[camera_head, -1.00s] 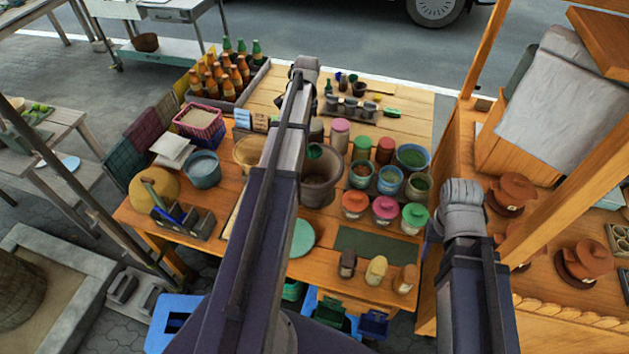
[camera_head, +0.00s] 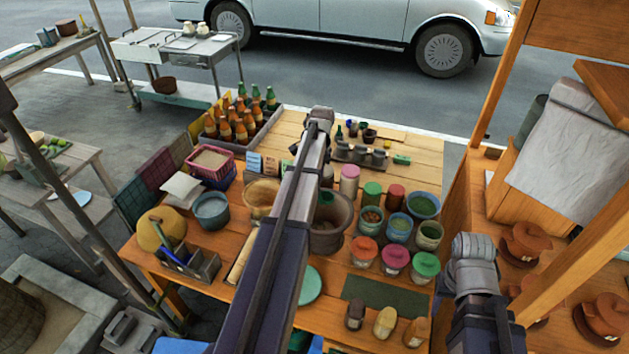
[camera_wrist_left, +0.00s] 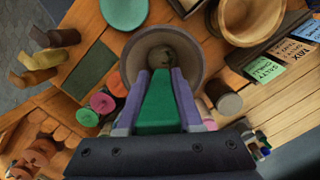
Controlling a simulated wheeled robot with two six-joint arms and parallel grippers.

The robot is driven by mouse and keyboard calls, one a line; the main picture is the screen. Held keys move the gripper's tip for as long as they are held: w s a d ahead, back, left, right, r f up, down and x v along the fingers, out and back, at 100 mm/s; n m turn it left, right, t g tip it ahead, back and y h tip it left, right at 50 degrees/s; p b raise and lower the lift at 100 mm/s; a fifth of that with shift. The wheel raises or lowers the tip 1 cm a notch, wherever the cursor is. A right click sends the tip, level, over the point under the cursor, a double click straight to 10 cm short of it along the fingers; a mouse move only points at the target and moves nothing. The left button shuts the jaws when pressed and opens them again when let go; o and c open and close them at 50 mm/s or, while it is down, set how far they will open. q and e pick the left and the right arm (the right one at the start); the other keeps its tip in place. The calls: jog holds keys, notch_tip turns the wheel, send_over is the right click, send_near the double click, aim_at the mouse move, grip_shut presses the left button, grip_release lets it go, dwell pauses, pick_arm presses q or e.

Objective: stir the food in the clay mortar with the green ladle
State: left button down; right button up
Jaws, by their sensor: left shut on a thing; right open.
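The clay mortar (camera_head: 328,232) is a brown-grey bowl near the middle of the wooden table, partly behind my left arm. In the left wrist view its wide round rim (camera_wrist_left: 135,55) lies just beyond my left gripper (camera_wrist_left: 157,75). That gripper is shut on the green ladle (camera_wrist_left: 157,105), whose handle runs between the fingers toward the mortar's inside. The ladle's far end and the food are hard to make out. My right gripper (camera_head: 474,246) is at the right, beside the table, apart from the mortar; its fingers are not clear.
Jars with coloured lids (camera_head: 395,262) and small bowls stand right of the mortar. A blue-grey pot (camera_head: 211,211) and bottles in a crate (camera_head: 240,120) are to the left. A wooden post (camera_head: 560,235) rises at the right.

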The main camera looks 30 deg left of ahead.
notch_tip(320, 180, down, 18)
jog(key=b, duration=1.7)
jog(key=shift+r, duration=0.15)
